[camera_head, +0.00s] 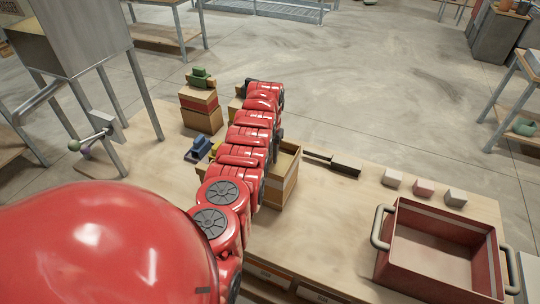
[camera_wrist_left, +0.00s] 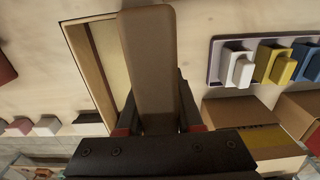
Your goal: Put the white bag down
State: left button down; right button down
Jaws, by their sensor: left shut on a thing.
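My left gripper (camera_wrist_left: 157,118) is shut on a long brown-grey thing (camera_wrist_left: 148,55) in the left wrist view. It looks shaded, and I cannot tell whether it is the white bag. In the head view my red left arm hides the held thing and most of the gripper. An open cardboard box (camera_head: 288,178) stands beside the arm on the table; in the wrist view the box (camera_wrist_left: 78,48) lies partly behind the held thing. A small whitish block (camera_head: 392,178) sits on the table, right of the box. My right gripper is out of view.
A pink block (camera_head: 424,187) and a grey block (camera_head: 456,198) sit beside the whitish one. A red bin (camera_head: 392,262) with handles stands front right. A dark tool (camera_head: 345,167) lies behind. A tray (camera_wrist_left: 216,70) holds white, yellow and blue pieces. Stacked boxes (camera_head: 202,118) stand left of the arm.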

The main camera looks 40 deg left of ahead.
pick_arm(q)
jog(key=shift+f, duration=0.15)
jog(key=shift+f, duration=0.1)
jog(key=c, duration=0.6)
grip_release()
jog(key=shift+o, duration=0.2)
jog(key=shift+r, duration=0.45)
notch_tip(320, 180, up, 11)
jog(key=b, duration=0.4)
jog(key=shift+r, duration=0.2)
jog(key=shift+d+f, duration=0.1)
jog(key=shift+f, duration=0.05)
